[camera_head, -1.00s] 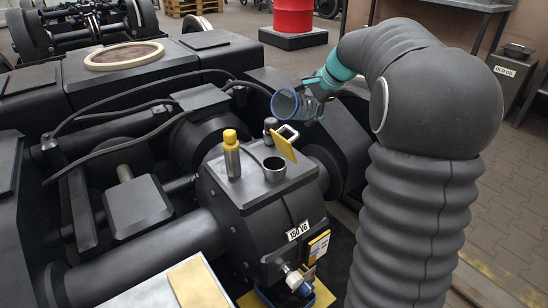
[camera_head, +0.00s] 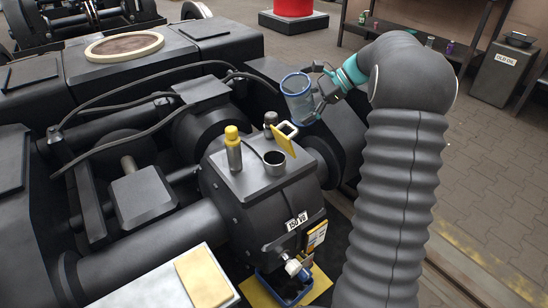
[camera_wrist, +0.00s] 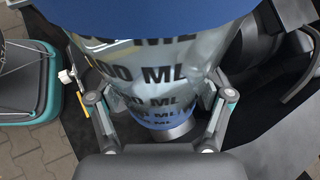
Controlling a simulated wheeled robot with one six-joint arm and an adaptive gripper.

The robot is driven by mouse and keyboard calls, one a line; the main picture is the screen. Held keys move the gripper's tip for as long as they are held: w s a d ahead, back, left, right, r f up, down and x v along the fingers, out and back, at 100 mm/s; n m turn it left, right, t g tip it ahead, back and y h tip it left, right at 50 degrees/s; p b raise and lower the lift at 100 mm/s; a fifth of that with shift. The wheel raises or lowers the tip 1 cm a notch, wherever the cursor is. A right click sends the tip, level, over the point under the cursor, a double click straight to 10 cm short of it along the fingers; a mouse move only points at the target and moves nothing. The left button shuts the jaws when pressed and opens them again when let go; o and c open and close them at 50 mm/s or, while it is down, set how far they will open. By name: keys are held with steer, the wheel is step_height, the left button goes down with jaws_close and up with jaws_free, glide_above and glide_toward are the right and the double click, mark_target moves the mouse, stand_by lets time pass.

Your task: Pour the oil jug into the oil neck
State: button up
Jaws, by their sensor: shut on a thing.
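The oil jug (camera_head: 298,100) is a clear vessel with a blue rim and printed ML marks. It is nearly upright, slightly tilted, in the air behind and to the right of the oil neck. My gripper (camera_head: 322,94) is shut on its side; in the wrist view my gripper's fingers (camera_wrist: 160,128) flank the jug (camera_wrist: 150,75). The oil neck (camera_head: 275,164) is a short grey open cylinder on top of the dark gearbox. I cannot tell how much oil is in the jug.
A blue tray (camera_head: 285,287) sits below the gearbox's front. A black hose (camera_head: 150,130) runs at the left. A bench (camera_head: 420,45) and a bin (camera_head: 498,75) stand at the back right.

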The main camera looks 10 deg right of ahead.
steer(key=shift+d+f+y, duration=0.1)
steer(key=shift+f+y, duration=0.2)
steer(key=shift+f, duration=0.2)
steer(key=shift+w+d+f+m+g+y, duration=0.1)
steer(key=shift+f+m+g+y, duration=0.1)
steer(key=shift+m+g+y, duration=0.35)
steer(key=shift+f+y, duration=0.25)
steer(key=shift+f, duration=0.1)
steer(key=shift+m+y, duration=0.35)
steer(key=shift+y, duration=0.45)
steer(key=shift+f, duration=3.65)
